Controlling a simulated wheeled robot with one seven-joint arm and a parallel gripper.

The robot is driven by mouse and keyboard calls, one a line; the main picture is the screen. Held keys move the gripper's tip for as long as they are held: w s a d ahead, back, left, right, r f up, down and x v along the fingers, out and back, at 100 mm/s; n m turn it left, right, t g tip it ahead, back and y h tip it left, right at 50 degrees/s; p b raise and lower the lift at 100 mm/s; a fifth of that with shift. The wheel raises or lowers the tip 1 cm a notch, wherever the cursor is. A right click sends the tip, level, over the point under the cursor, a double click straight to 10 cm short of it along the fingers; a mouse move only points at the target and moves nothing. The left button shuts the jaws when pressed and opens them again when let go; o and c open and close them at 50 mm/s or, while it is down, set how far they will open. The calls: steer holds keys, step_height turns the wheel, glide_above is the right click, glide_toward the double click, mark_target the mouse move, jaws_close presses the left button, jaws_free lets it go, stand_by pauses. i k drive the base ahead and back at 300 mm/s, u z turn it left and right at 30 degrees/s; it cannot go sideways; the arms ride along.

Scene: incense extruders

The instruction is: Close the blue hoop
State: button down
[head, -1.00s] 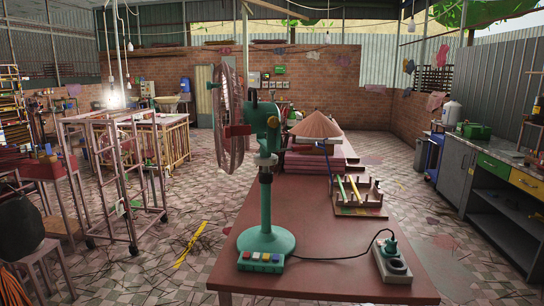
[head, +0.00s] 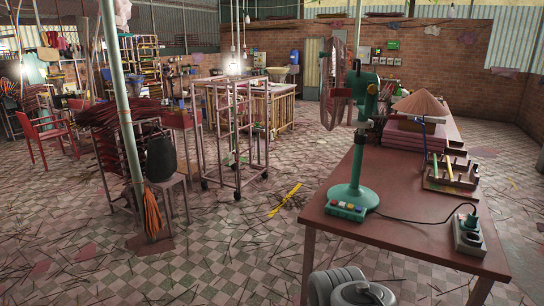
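I cannot make out a blue hoop in this view. A small blue box hangs on the back brick wall (head: 294,57), but it does not look like a hoop. A rounded grey part of my arm shows at the bottom edge, in front of the table. My gripper is not in view.
A red-brown table (head: 400,235) at right bears a green fan (head: 354,165), a power strip (head: 468,236), a wooden rack (head: 452,175) and a conical hat (head: 420,104). Tiled floor between is mostly open, with scattered sticks.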

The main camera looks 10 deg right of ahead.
mark_target(425, 146)
steer(key=u, duration=0.25)
steer(key=i, duration=2.9)
steer(key=z, duration=0.7)
steer(key=i, duration=2.15)
steer(key=z, duration=1.35)
steer(key=i, duration=0.6)
steer(key=z, duration=0.25)
